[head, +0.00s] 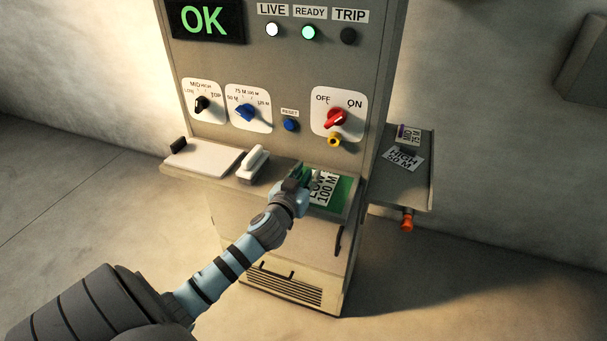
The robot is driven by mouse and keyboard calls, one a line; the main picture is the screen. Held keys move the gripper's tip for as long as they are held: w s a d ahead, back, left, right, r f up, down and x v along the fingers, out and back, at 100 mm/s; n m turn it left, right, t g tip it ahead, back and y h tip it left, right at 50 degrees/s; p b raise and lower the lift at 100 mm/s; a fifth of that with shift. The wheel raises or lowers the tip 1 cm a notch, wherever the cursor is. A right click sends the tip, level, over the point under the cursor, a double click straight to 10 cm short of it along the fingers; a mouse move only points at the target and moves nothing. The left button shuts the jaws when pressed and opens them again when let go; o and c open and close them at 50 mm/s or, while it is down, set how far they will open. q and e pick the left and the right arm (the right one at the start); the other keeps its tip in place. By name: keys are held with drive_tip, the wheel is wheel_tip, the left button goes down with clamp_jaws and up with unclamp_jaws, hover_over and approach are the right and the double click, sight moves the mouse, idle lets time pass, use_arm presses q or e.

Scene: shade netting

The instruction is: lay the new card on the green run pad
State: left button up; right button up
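A white card printed "LOW 100 M" (325,189) lies over the green run pad (346,196) at the right end of the cabinet's front ledge. Whether it rests fully flat cannot be told. My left gripper (300,178) is at the card's left edge, over the pad's left part. Its fingers are small and dark against the pad, so I cannot tell whether they grip the card. Another card printed "HIGH 50 M" (404,159) lies on the side shelf (418,184). My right gripper is out of view.
The ledge also carries a white plate (207,157) with a black block and a white handle (253,163). Above are two knobs, a blue reset button (290,125) and a red switch (337,118) at ON. The screen (205,21) reads OK; LIVE and READY lamps are lit.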

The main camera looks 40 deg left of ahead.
use_arm(q)
drive_tip(key=v, duration=1.2)
drive_tip(key=shift+r, duration=0.2)
